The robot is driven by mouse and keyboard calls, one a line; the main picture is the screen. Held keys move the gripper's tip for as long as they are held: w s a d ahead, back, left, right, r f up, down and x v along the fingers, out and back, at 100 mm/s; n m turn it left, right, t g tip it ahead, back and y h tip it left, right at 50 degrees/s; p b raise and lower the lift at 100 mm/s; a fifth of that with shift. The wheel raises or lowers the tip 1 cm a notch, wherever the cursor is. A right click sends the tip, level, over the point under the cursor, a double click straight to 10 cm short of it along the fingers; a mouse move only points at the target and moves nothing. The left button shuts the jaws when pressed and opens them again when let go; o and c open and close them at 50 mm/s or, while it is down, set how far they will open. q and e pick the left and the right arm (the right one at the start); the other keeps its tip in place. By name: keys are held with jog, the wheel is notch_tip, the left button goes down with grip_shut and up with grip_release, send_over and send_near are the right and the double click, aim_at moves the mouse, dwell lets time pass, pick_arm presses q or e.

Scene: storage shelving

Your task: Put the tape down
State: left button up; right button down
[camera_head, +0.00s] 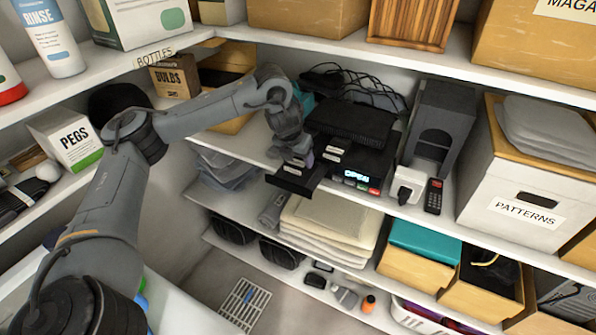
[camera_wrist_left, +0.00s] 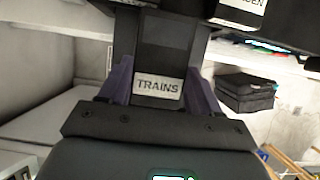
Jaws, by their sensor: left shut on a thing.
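My left gripper (camera_head: 298,158) is shut on a black tape, its purple fingers on both sides of the tape in the left wrist view (camera_wrist_left: 158,88). The tape (camera_wrist_left: 170,45) has a white label reading TRAINS. In the head view, the dark flat shape of the tape (camera_head: 297,181) shows below the gripper, in front of the black player (camera_head: 362,160), whose display reads OPEN. I cannot tell whether the tape touches the player or the shelf. My right gripper is not in view.
Other white-labelled black items lie by the player (camera_head: 335,142). To its right are a white plug-like device (camera_head: 408,184), a remote (camera_head: 433,196) and a grey unit (camera_head: 440,130). A PATTERNS box (camera_head: 525,190) stands farther right. A shelf above limits height.

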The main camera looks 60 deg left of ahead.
aim_at(296, 163)
pick_arm(q)
jog(key=shift+f+b, duration=1.45)
jog(key=shift+f, duration=0.3)
jog(key=shift+f, duration=0.2)
jog(key=o, duration=1.1)
jog(key=shift+r, duration=0.1)
jog(key=shift+s+r+p, duration=0.1)
jog(key=shift+r+p, duration=0.3)
jog(key=shift+r, duration=0.05)
jog(key=shift+p+v, duration=5.05)
jog(key=shift+v, duration=0.5)
